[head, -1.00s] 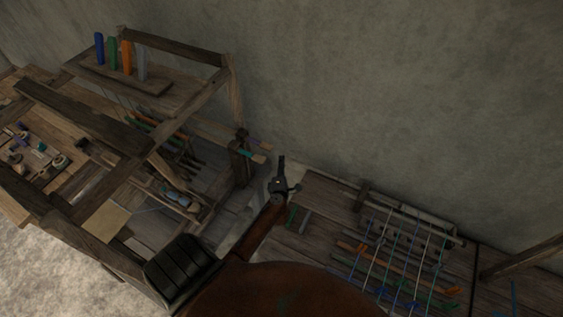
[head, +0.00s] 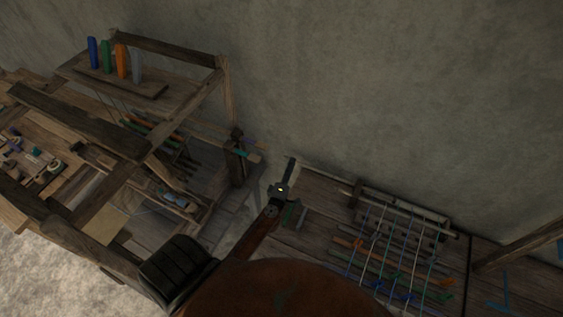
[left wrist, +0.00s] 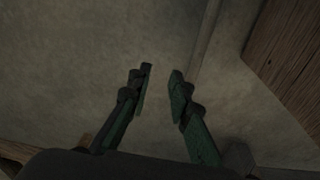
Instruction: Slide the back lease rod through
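The wooden loom (head: 228,98) stands at the left in the head view. Two thin rods stick out of its right side by a dark post: one has a teal end (head: 247,155) and one a purplish end (head: 250,143). I cannot tell which of them is the back lease rod. My left gripper (head: 289,172) is just right of these rod ends, apart from them, in front of the wall. In the left wrist view its two fingers (left wrist: 160,76) are apart with nothing between them. My right gripper is not in view.
A wooden table (head: 318,188) at the right bears a rack (head: 410,212) with several coloured rods and cords. Blue, green, orange and grey spools (head: 121,62) stand on the loom's top shelf. The grey wall (head: 400,90) closes off the back.

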